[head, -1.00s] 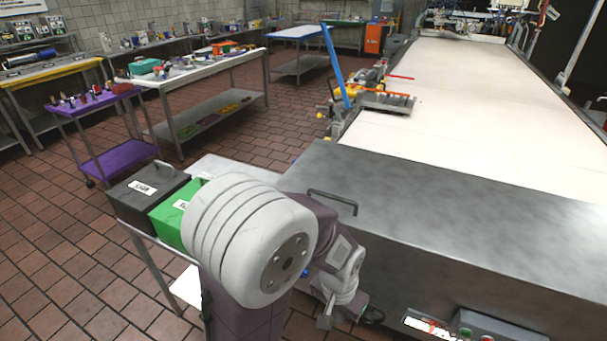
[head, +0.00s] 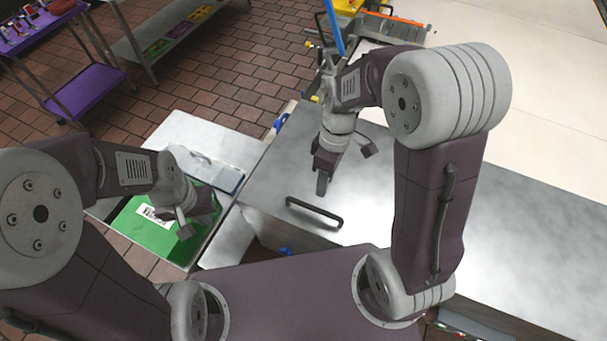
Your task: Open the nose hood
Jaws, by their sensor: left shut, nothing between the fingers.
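The nose hood (head: 268,178) is a grey brushed-metal cover lying flat at the near end of the machine. Its dark bar handle (head: 314,213) stands near the hood's left edge in the head view. My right gripper (head: 322,186) points down above the hood, just beyond the handle and apart from it in the picture. Its fingers overlap from this angle, so their opening cannot be told. My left gripper (head: 186,228) is shut and empty over a green box (head: 145,228), left of the hood. My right arm hides part of the hood.
A metal table (head: 193,128) left of the hood bears the green box and a pale-topped box (head: 222,177). A blue upright bar (head: 334,28) rises behind the hood. A pale conveyor belt (head: 545,125) extends beyond. A purple cart (head: 90,92) stands far left.

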